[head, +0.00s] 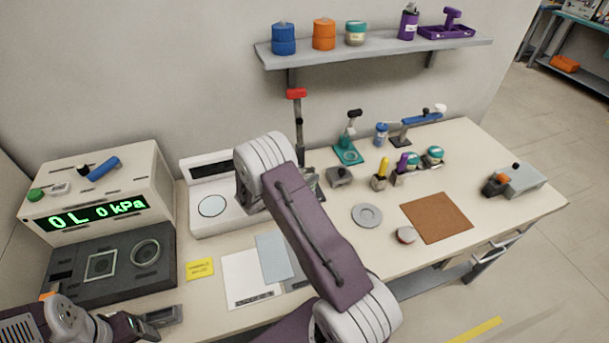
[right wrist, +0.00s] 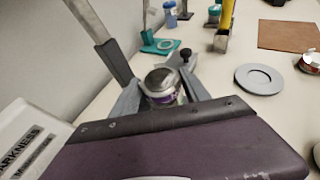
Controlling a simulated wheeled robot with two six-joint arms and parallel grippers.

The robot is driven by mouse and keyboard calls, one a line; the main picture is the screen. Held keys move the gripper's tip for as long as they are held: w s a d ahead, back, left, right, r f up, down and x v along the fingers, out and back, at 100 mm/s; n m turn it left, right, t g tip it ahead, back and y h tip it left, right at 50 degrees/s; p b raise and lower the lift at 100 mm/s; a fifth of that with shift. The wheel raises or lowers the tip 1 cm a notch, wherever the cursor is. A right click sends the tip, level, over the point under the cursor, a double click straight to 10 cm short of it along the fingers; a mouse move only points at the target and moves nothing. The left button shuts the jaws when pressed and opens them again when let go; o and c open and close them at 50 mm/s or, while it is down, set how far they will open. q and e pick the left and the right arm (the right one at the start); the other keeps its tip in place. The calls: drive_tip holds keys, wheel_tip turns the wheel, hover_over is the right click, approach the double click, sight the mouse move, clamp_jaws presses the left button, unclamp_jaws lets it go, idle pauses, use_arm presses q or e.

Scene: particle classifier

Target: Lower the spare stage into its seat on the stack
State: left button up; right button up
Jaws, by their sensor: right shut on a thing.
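My right gripper (right wrist: 162,80) is shut on a short round piece (right wrist: 161,87) with a silver top and a purple band, seen between its fingers in the right wrist view. I take it for the spare stage, but cannot be sure. In the head view my right arm covers the piece and most of the gripper. A dark upright post with a red top (head: 297,94) stands just behind the gripper. I cannot make out the stack or its seat. My left gripper (head: 150,318) is at the lower left, its jaws unclear.
A white scale (head: 205,222) is left of the right gripper. A pressure box (head: 140,165) and a dark base (head: 75,285) stand farther left. A grey dish (head: 367,215), a brown mat (head: 437,217) and a grey knobbed block (head: 340,177) lie right. A shelf (head: 385,48) hangs above.

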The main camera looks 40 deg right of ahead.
drive_tip(key=shift+f+b, duration=0.4)
drive_tip(key=shift+f, duration=0.1)
idle(0.6)
drive_tip(key=o, duration=1.6)
drive_tip(key=v, duration=0.9)
drive_tip(key=shift+b, duration=0.35)
